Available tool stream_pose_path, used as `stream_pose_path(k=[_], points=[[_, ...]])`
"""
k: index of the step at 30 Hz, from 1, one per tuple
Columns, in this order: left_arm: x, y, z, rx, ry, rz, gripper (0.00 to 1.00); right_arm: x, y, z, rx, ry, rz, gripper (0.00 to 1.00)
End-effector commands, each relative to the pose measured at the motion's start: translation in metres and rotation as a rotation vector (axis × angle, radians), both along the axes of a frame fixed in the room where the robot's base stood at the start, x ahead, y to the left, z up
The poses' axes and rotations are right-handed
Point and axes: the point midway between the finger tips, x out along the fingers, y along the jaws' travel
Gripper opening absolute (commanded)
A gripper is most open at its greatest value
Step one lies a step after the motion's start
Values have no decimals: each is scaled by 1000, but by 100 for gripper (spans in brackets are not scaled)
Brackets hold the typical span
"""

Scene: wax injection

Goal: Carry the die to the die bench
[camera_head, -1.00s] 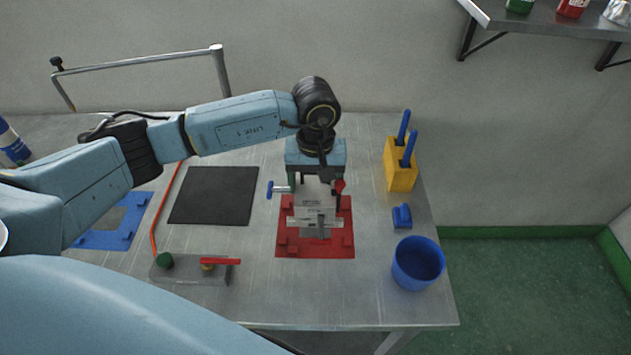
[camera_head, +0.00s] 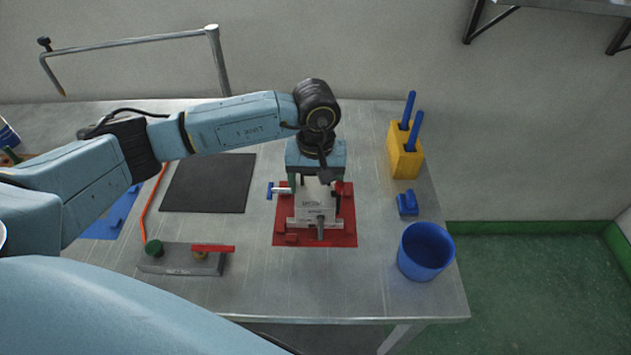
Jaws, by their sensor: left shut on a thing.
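The die (camera_head: 315,213) is a grey metal block with a blue-handled part on its left and a red part on its right. My left gripper (camera_head: 316,186) points down and is shut on the die from above. The die is over the red fixture plate (camera_head: 347,236) on the grey metal bench (camera_head: 300,290); I cannot tell whether it touches the plate. The gripper's fingertips are partly hidden by the die and the wrist. My right gripper is not in view.
A black mat (camera_head: 208,183) and a blue plate (camera_head: 108,222) lie to the left. A grey block with a red lever (camera_head: 180,260) is at the front. A yellow holder (camera_head: 405,158), a small blue piece (camera_head: 407,204) and a blue cup (camera_head: 426,251) stand at the right.

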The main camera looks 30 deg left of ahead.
Motion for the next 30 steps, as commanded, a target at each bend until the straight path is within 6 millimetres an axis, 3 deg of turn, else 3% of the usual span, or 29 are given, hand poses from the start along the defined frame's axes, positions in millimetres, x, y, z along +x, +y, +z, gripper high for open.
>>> stream_pose_path(k=[30], points=[[1,-1,4,-2,-7,0,26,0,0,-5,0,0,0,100]])
